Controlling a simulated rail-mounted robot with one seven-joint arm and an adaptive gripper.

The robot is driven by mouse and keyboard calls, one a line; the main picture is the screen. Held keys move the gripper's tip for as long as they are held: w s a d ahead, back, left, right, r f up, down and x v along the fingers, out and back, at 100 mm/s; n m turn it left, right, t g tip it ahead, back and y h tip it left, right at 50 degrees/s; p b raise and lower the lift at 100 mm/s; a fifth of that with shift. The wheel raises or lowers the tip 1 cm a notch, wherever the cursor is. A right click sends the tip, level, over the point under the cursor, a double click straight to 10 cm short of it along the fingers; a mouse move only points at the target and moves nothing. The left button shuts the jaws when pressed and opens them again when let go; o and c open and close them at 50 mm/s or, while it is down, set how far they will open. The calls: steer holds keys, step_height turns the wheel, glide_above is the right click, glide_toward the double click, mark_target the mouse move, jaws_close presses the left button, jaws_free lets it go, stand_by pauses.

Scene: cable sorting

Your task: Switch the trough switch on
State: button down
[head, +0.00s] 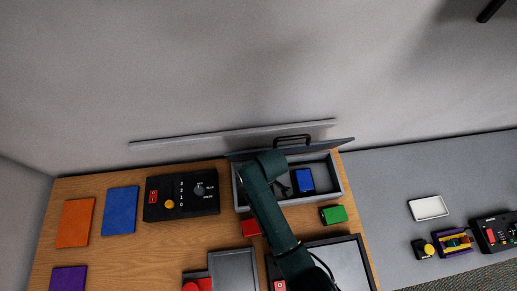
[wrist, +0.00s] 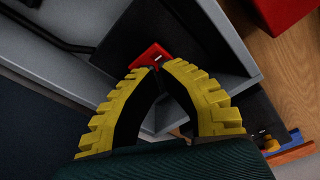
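A red rocker switch (wrist: 148,55) sits on a black base inside the grey trough (wrist: 235,55). In the head view the grey trough (head: 341,185) stands at the back of the wooden table, its lid (head: 335,146) raised. My dark green arm reaches over the trough and hides the switch there. My gripper (wrist: 161,68) has its yellow fingers brought together at the tips, with nothing visible between them. The tips are right at the near edge of the red switch. I cannot tell whether they touch it, nor which way the switch is set.
A blue block (head: 304,180) lies in the trough's right part. A red block (head: 250,227) and a green block (head: 333,214) stand in front of it. A black control panel (head: 181,211) with its own red switch is at left. The raised lid and handle (head: 293,138) stand behind.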

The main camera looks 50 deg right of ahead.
steer(key=shift+f+b, duration=1.05)
steer(key=shift+f, duration=0.7)
stand_by(1.1)
step_height(320, 180, up, 7)
steer(key=p, duration=0.7)
steer(key=shift+r, duration=0.15)
stand_by(0.5)
